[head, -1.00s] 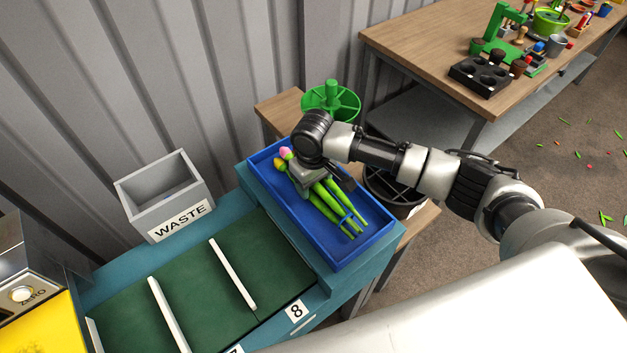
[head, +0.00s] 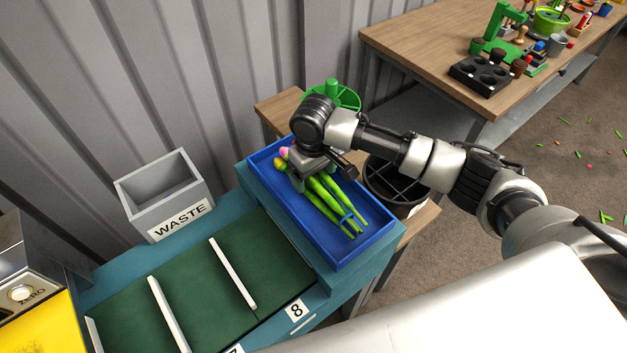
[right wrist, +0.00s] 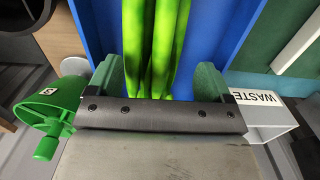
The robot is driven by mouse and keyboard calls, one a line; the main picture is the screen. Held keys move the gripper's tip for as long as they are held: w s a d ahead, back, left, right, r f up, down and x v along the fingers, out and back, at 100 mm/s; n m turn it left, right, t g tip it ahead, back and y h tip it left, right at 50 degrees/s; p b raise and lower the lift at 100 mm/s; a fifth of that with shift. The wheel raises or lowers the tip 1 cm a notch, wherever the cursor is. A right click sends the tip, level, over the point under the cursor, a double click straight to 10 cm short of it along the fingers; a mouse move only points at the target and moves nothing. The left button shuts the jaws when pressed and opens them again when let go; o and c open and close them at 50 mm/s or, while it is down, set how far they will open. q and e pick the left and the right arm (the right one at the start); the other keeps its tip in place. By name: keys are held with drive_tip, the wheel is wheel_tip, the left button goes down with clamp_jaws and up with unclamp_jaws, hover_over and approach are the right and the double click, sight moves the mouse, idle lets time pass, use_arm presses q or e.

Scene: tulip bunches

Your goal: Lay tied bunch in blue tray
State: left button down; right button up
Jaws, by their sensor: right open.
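The tied bunch (head: 330,200) lies in the blue tray (head: 375,238), green stems toward the near right and pink and yellow heads at the far left. A blue tie circles the stems near their lower end. My right gripper (head: 312,170) is over the head end of the bunch and hides part of it. In the right wrist view the right gripper (right wrist: 165,78) is open, with green stems (right wrist: 160,40) showing between its two fingers. The stems appear apart from both fingers. My left gripper is not in view.
A grey waste bin (head: 165,195) stands left of the tray. A green belt with white dividers (head: 232,274) runs beside it. A black bucket (head: 398,185) and a green wheel-like holder (head: 345,95) stand behind and right of the tray. A wooden workbench (head: 420,45) is at the back right.

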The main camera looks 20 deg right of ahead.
sight(314, 181)
wheel_tip(314, 181, up, 9)
drive_tip(key=shift+f, duration=0.15)
drive_tip(key=shift+s+f, duration=0.1)
drive_tip(key=shift+f, duration=0.05)
idle(0.5)
